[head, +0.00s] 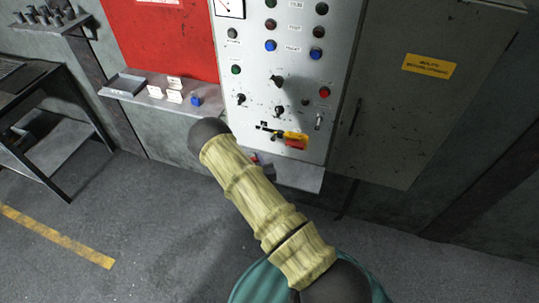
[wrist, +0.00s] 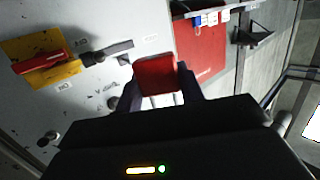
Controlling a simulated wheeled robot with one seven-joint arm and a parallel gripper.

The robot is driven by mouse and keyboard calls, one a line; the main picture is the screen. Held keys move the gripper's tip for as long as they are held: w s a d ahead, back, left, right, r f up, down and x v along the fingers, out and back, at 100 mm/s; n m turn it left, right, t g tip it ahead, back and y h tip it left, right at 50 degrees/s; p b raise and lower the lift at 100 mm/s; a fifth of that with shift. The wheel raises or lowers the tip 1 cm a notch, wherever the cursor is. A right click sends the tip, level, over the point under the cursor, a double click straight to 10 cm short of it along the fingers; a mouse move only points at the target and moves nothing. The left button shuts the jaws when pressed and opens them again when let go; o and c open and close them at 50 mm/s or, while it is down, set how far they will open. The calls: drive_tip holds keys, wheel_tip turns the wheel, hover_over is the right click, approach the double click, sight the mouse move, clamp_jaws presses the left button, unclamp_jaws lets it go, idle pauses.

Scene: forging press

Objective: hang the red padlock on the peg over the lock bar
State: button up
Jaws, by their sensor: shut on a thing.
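The red padlock (wrist: 156,76) is held between the two dark fingers of my gripper (wrist: 158,88) in the wrist view, in front of the grey panel. Thin pale lines, perhaps its shackle, show between the fingers below the red body. The black lock bar (wrist: 106,53) is on the panel, left of the padlock and apart from it in the picture. It also shows in the head view (head: 270,131), beside the switch. I cannot clearly make out the peg. In the head view my forearm hides most of my gripper; a small red patch shows beside it.
A red-handled switch on a yellow plate (wrist: 42,62) sits beside the lock bar. The control panel (head: 262,70) carries several knobs and buttons. Left of it is a small shelf (head: 125,97) with tags and a blue item (head: 196,101). A grey cabinet (head: 410,110) stands right.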

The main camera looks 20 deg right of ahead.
drive_tip(key=shift+s+d, duration=0.4)
drive_tip(key=shift+d, duration=0.15)
drive_tip(key=shift+w, duration=0.1)
drive_tip(key=w+f+m+g+h+b, duration=0.1)
drive_tip(key=w+m+g+h+b, duration=0.2)
drive_tip(key=b, duration=1.6)
drive_tip(key=w+m+h, duration=0.3)
drive_tip(key=m+h, duration=0.1)
drive_tip(key=h, duration=0.2)
drive_tip(key=shift+f+h, duration=0.4)
drive_tip(key=shift+w+d, duration=0.15)
